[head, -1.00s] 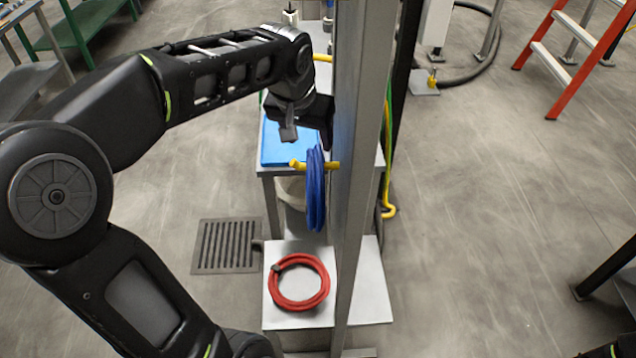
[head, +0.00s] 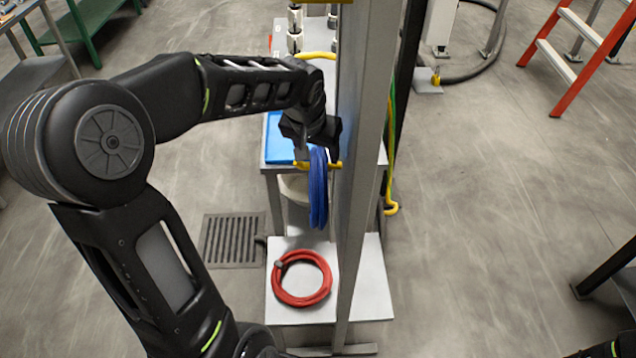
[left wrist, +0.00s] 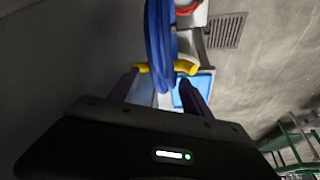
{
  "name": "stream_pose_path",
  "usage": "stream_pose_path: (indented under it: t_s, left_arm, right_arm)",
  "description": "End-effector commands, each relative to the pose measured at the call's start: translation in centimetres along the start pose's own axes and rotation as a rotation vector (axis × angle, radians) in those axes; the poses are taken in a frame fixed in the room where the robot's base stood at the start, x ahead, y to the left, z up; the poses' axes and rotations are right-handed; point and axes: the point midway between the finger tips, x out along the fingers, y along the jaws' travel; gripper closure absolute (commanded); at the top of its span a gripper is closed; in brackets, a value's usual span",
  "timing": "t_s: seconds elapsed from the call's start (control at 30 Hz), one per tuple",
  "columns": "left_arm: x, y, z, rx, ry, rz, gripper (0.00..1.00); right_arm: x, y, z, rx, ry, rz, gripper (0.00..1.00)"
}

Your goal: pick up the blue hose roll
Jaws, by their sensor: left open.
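The blue hose roll (head: 318,190) hangs from a yellow hook (head: 302,165) on the left side of a grey upright post. My left gripper (head: 316,152) is at the top of the roll, just above the hook. In the left wrist view the blue hose roll (left wrist: 160,45) passes between the two open fingers (left wrist: 160,88), with the yellow hook (left wrist: 180,69) beside their tips. I cannot tell whether the fingers touch the hose. The top of the roll is partly hidden by the gripper in the head view. My right gripper is not in view.
The grey post (head: 365,180) stands close to the right of my left gripper. A red hose coil (head: 302,278) lies on a low white platform (head: 365,285) below. A blue tray (head: 277,138) sits on the table behind. Open floor lies to the right.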

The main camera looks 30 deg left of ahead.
Motion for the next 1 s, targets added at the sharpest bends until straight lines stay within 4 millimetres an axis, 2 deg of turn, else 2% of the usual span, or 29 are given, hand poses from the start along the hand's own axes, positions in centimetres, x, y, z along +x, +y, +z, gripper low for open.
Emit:
stream_pose_path:
  t_s: [0.17, 0.73, 1.0]
  left_arm:
    - [1.42, -0.02, 0.01, -0.001, 0.001, 0.000, 0.43]
    - [1.43, 0.00, 0.01, 0.000, 0.001, 0.001, 0.43]
    - [1.43, 0.04, 0.01, 0.000, 0.001, 0.001, 0.65]
  right_arm:
    - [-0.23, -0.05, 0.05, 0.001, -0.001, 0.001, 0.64]
    - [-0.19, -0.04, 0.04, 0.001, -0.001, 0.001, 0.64]
    - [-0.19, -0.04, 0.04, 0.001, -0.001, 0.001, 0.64]
